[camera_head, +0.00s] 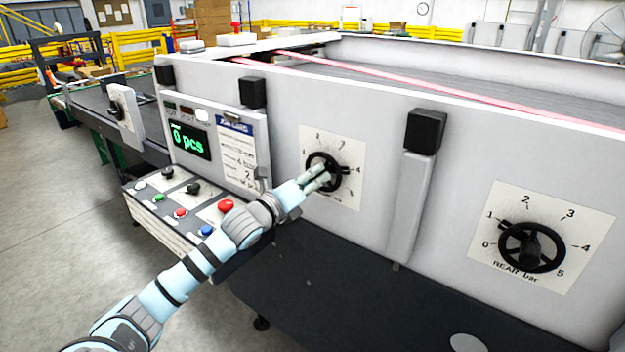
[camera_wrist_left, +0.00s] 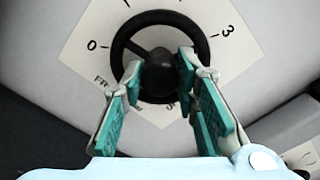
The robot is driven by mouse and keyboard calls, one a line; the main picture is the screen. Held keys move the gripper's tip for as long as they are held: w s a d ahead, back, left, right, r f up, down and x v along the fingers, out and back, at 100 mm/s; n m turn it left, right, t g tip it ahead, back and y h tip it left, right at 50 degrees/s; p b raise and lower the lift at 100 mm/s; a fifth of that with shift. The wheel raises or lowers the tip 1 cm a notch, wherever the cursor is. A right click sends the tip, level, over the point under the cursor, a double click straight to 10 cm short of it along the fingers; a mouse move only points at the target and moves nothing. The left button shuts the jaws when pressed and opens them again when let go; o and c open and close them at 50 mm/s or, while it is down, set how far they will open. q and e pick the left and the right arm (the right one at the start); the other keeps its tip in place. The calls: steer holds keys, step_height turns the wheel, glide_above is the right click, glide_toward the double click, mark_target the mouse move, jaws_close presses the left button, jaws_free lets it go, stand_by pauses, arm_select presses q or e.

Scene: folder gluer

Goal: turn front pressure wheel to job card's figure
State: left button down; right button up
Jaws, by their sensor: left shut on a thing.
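The front pressure wheel (camera_head: 312,161) is a black handwheel on a white dial plate (camera_head: 351,148) on the machine's grey side. In the head view its dark pointer lug seems to be near the 4; fingers partly cover the wheel. My left gripper (camera_head: 323,177) reaches it from the lower left. In the left wrist view, the gripper's teal-padded fingers (camera_wrist_left: 158,75) are shut on the black hub of the wheel (camera_wrist_left: 121,45), one on each side. The job card (camera_head: 238,152) is a white sheet with a blue heading; its small print is hard to read.
The rear wheel (camera_head: 507,257) is at the right, its lug near 1. A black-capped post (camera_head: 405,205) stands between the dials.

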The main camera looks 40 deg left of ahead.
mark_target(313, 178)
arm_select(q)
steer(key=shift+r, duration=0.1)
stand_by(0.4)
steer(key=c, duration=1.2)
jaws_free()
steer(key=shift+c, duration=0.2)
step_height(313, 178, up, 10)
steer(key=shift+f, duration=0.1)
